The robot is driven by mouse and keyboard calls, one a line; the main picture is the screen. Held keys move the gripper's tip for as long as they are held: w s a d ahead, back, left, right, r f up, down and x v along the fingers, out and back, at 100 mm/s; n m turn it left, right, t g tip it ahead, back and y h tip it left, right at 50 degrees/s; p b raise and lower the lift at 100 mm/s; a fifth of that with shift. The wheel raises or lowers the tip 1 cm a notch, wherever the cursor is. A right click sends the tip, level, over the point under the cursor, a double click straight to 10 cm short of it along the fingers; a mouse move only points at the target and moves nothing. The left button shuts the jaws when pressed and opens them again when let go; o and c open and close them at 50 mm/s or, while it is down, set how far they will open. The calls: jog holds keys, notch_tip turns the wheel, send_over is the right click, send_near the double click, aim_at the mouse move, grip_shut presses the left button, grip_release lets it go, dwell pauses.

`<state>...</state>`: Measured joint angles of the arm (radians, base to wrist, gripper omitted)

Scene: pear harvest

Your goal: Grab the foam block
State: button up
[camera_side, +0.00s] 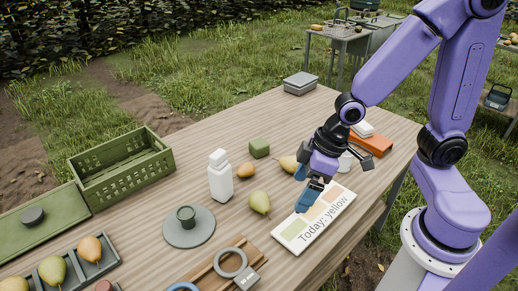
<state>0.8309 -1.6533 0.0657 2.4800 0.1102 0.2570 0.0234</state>
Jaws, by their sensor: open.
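The block is fully in view.
A white bottle (220,176), an orange fruit (246,170) and a green pear (260,202) stand near the block. A card reading "Today: yellow" (290,236) lies under my gripper. A green crate (122,170) is at left.

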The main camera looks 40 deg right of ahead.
jog(key=w+f+m+t, duration=0.2)
jog(key=w+f+m, duration=0.1)
jog(key=w, duration=0.4)
jog(key=m+t+h, duration=0.6)
jog(key=m+t, duration=0.1)
jog(key=t, duration=0.1)
send_near(260, 143)
jog(key=x, duration=0.5)
jog(key=shift+w+d+r, duration=0.1)
jog(key=shift+w+d, duration=0.05)
jog(key=shift+d, duration=0.2)
jog(key=shift+a+x, duration=0.2)
jog(key=shift+x, duration=1.1)
jog(key=shift+a+x, duration=0.15)
jog(key=shift+x, duration=1.15)
jog(key=c, duration=1.1)
